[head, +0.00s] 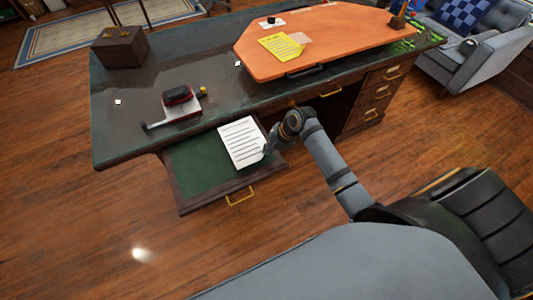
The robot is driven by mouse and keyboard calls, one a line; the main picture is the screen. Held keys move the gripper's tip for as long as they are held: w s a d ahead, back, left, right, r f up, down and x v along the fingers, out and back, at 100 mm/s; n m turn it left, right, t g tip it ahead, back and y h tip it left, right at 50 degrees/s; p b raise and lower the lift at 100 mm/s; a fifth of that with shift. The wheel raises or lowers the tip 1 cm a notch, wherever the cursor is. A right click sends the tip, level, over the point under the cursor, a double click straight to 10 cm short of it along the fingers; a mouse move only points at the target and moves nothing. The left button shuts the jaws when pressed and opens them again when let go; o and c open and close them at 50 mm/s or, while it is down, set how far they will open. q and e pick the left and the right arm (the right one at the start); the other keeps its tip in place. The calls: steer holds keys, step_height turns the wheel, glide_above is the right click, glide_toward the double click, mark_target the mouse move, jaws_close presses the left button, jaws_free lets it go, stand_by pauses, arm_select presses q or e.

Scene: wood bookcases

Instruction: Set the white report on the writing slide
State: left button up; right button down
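The white report (242,143), a sheet with dark printed lines, shows over the right part of the writing slide (196,164). The slide is a pulled-out board with a green top, a dark wood frame and a brass handle. The report's far edge comes close to the desk edge. I cannot tell whether the report rests on the green surface or is held just above it. My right gripper (268,149) is at the report's right edge; its fingers are small and partly hidden, so their opening is unclear. My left gripper is out of view.
The dark desk (130,122) carries a red-and-black object (179,98), a wooden box (120,47) and an orange board (330,38) with a yellow sheet (281,46). A grey armchair (470,48) stands at right. The floor left of the slide is clear.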

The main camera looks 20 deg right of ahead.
mark_target(267, 159)
steer(key=f, duration=0.3)
steer(key=shift+w+a+f+p, duration=0.15)
steer(key=shift+a+p, duration=0.1)
steer(key=shift+p, duration=0.15)
steer(key=shift+f, duration=0.2)
steer(key=c, duration=2.1)
jaws_free()
steer(key=shift+f, duration=0.2)
steer(key=o, duration=0.3)
steer(key=shift+r, duration=0.25)
steer(key=v, duration=1.2)
steer(key=shift+f, duration=0.1)
